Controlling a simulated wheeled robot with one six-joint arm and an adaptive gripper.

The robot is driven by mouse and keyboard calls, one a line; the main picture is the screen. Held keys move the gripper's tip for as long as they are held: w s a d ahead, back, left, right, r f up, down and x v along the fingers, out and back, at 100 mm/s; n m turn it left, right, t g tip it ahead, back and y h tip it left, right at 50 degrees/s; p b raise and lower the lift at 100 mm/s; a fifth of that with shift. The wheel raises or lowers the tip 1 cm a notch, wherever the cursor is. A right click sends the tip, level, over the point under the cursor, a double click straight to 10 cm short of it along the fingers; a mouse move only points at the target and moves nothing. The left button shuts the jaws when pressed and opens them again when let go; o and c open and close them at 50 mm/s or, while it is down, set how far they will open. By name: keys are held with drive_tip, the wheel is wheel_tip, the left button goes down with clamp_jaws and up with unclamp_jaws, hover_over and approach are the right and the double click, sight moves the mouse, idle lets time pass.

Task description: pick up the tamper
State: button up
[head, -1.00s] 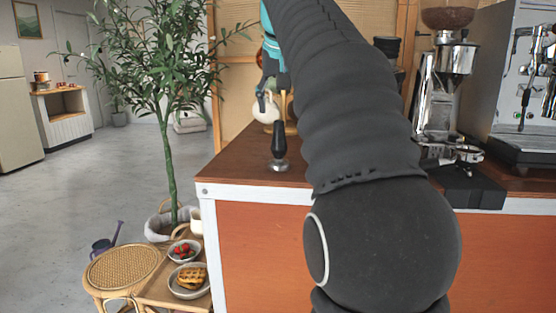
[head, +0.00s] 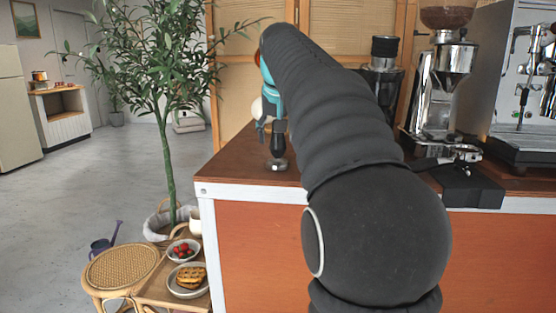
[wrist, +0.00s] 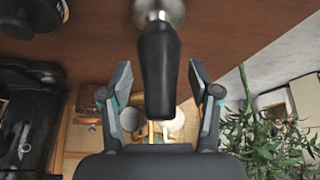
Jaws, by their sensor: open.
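The tamper (head: 278,146) stands upright near the left end of the brown counter, its black handle up and its metal base on the top. In the wrist view its black handle (wrist: 158,72) points in between the two fingers, with the round metal base at the top edge. My gripper (wrist: 160,67) is open, with one finger on each side of the handle and a visible gap on both sides. In the head view my gripper (head: 268,124) is down at the handle, partly hidden by my arm.
A steel grinder (head: 440,95) with a portafilter (head: 455,157) on a black mat (head: 472,186) and an espresso machine (head: 525,90) stand to the right. A white rounded vessel (head: 257,108) is partly hidden behind my gripper. A plant (head: 165,100) stands left of the counter (head: 232,165).

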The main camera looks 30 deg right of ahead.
clamp_jaws()
drive_tip(key=shift+r, duration=0.1)
